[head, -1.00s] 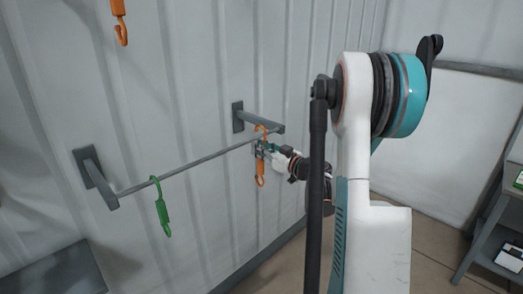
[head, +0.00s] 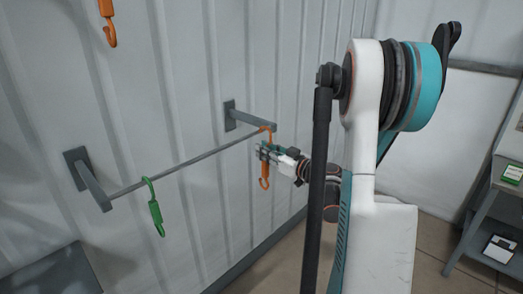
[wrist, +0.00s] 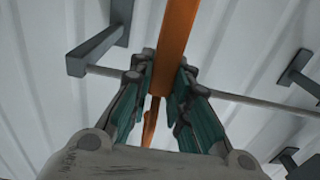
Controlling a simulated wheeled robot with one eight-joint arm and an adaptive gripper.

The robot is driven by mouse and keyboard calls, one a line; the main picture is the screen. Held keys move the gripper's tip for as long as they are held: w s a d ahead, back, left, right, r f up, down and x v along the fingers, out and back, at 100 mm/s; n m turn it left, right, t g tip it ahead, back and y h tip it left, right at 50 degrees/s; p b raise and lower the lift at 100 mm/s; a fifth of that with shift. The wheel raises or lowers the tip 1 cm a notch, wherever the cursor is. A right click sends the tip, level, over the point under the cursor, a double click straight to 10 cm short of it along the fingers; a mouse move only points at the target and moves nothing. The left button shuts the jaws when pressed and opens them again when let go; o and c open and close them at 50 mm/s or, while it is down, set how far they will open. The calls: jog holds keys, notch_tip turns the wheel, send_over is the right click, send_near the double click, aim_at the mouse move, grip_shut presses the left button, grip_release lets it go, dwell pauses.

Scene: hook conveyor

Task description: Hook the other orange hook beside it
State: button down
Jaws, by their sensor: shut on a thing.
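An orange hook (head: 266,170) is near the right end of a grey rail (head: 196,158). My gripper (head: 264,154) is shut around its middle, and its top curl is at the rail; I cannot tell whether it rests on it. In the wrist view the orange hook (wrist: 176,45) runs between the fingers of my gripper (wrist: 165,85), with the rail (wrist: 250,101) behind. Another orange hook (head: 107,24) hangs high on the left, its top cut off by the picture edge. A green hook (head: 155,208) hangs on the left part of the rail.
The rail is held by a left bracket (head: 88,180) and a right bracket (head: 249,117) on a ribbed grey wall (head: 190,60). The rail between the green hook and my gripper is clear. A grey shelf stand (head: 487,205) is at the far right.

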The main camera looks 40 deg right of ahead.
jog(key=shift+s+d, duration=0.1)
jog(key=shift+s, duration=1.6)
